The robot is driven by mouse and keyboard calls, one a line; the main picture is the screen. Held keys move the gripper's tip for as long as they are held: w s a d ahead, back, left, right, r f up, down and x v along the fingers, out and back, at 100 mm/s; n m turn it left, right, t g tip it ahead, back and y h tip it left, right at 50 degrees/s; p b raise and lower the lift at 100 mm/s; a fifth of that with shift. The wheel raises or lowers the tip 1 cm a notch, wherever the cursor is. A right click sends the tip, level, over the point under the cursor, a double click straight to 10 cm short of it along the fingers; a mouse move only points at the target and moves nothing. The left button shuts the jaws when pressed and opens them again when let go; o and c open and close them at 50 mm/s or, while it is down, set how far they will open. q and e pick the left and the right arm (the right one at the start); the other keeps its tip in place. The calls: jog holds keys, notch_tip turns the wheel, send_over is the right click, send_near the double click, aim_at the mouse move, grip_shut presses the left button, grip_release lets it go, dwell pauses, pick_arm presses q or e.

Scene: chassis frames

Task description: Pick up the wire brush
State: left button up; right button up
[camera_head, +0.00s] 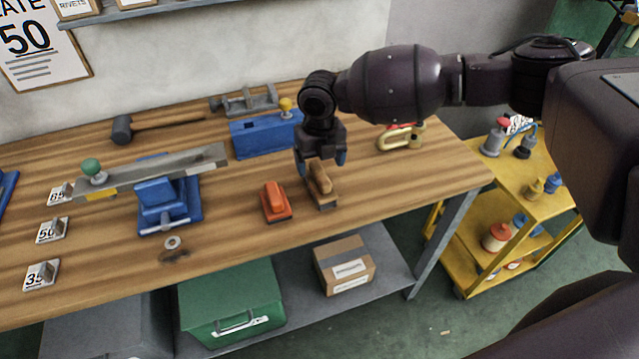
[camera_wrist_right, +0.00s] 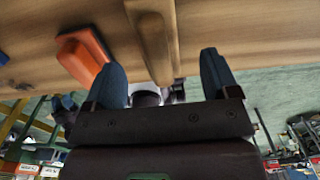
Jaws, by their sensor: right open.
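The wire brush (camera_head: 321,184), with a tan wooden handle, stands on the workbench near its front edge, right of centre in the head view. In the right wrist view its handle (camera_wrist_right: 153,30) runs lengthwise between the two blue fingertips. My right gripper (camera_head: 320,163) reaches down from above at the brush, and its jaws are open around the handle's upper part. I cannot tell whether either finger touches it. The right wrist view also shows the open gripper (camera_wrist_right: 162,62). My left gripper is not in view.
An orange block-shaped tool (camera_head: 275,201) sits close left of the brush. A blue block (camera_head: 262,139) and a red-and-tan clamp (camera_head: 400,137) lie behind. A blue fixture with a grey bar (camera_head: 165,205) stands left. A yellow cart (camera_head: 548,190) stands beyond the bench's right end.

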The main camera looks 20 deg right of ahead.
aim_at(319, 181)
notch_tip(319, 181, down, 2)
jog(key=shift+f, duration=0.15)
jog(key=shift+s+a+f, duration=0.1)
jog(key=shift+f, duration=0.95)
jog(key=shift+s+f, duration=0.1)
jog(key=shift+f, duration=0.95)
jog(key=c, duration=1)
jog(key=shift+c, duration=0.2)
jog(key=shift+r, duration=0.1)
jog(key=shift+r, duration=0.25)
notch_tip(319, 181, up, 19)
jog(key=shift+r+p, duration=0.2)
jog(key=shift+p, duration=0.45)
